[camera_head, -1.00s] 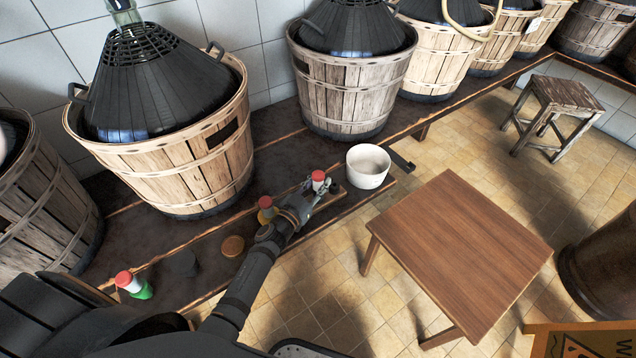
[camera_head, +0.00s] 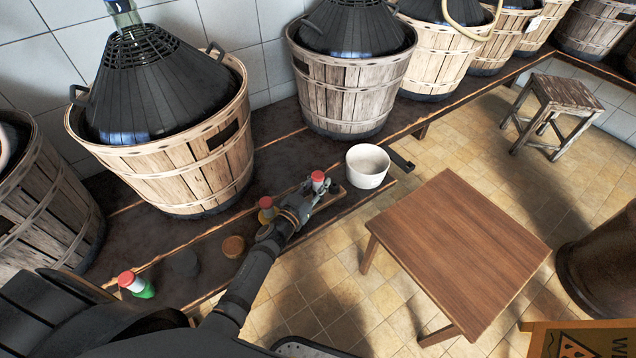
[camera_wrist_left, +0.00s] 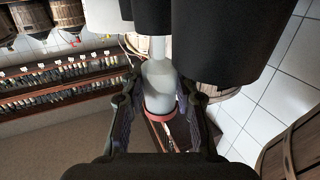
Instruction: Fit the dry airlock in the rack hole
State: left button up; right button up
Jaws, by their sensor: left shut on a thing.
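An airlock with a red cap and a pale body (camera_head: 318,181) is between the fingers of my left gripper (camera_head: 314,188), which is shut on it. It also shows in the left wrist view (camera_wrist_left: 160,88), with its red cap rim low between the fingers. A strip of light wood (camera_head: 328,203), perhaps the rack, lies under the gripper; its hole is hidden, and I cannot tell whether the airlock touches it. A second red-capped airlock with an amber body (camera_head: 267,210) stands beside my left wrist. A third, with green in it (camera_head: 135,284), is at the lower left. My right gripper is out of view.
A white bowl (camera_head: 367,167) stands just right of the gripper on the dark shelf. A cork-like disc (camera_head: 233,246) and a dark round piece (camera_head: 183,263) lie left of my arm. Large basketed demijohns (camera_head: 168,100) line the wall. A wooden table (camera_head: 455,255) stands right.

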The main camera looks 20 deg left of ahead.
pick_arm(q)
jog(key=shift+r+p, duration=0.15)
jog(key=shift+p, duration=0.2)
dwell(0.8)
jog(key=shift+s+f, duration=0.1)
jog(key=shift+f, duration=0.35)
dwell(0.6)
jog(key=shift+r+p, duration=0.15)
jog(key=shift+p, duration=0.25)
